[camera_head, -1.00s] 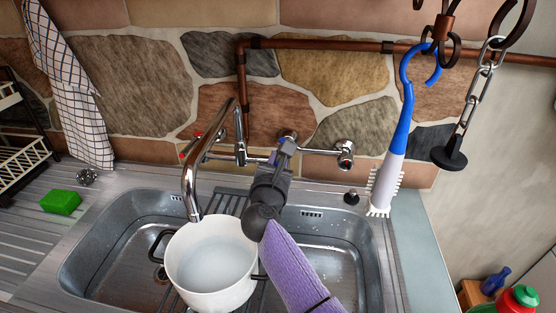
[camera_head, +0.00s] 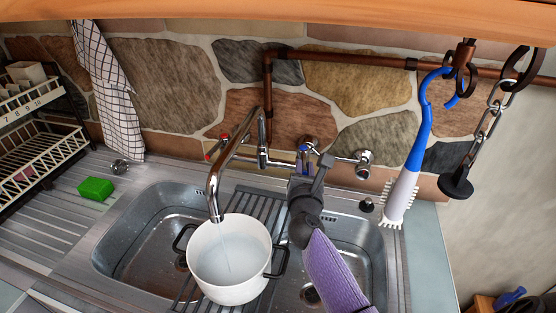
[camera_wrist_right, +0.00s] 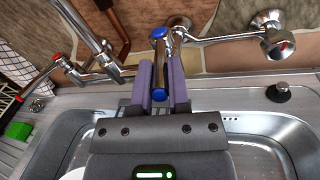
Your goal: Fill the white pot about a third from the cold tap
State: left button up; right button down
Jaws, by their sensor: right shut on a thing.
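The white pot (camera_head: 230,289) stands upright on the black rack between the two sink bowls, under the spout (camera_head: 215,205). A thin stream runs from the spout into the pot, and pale water (camera_head: 236,248) shows inside; its exact depth is hard to judge. The cold tap (camera_head: 307,145) is on the wall side, right of the spout. Its blue-capped handle (camera_wrist_right: 159,65) is between the purple fingers of my right gripper (camera_wrist_right: 161,85), which is shut on it. In the head view my right gripper (camera_head: 304,172) partly hides that tap. My left gripper is not in view.
The red-marked hot tap (camera_head: 218,145) is left of the spout. A green sponge (camera_head: 96,188) lies on the drainer. A blue-and-white brush (camera_head: 405,180) and a chain with a plug (camera_head: 457,184) hang at the right. A wooden shelf edge (camera_head: 300,20) crosses the top.

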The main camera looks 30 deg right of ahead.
jog(key=c, duration=0.6)
grip_release()
jog(key=v, duration=1)
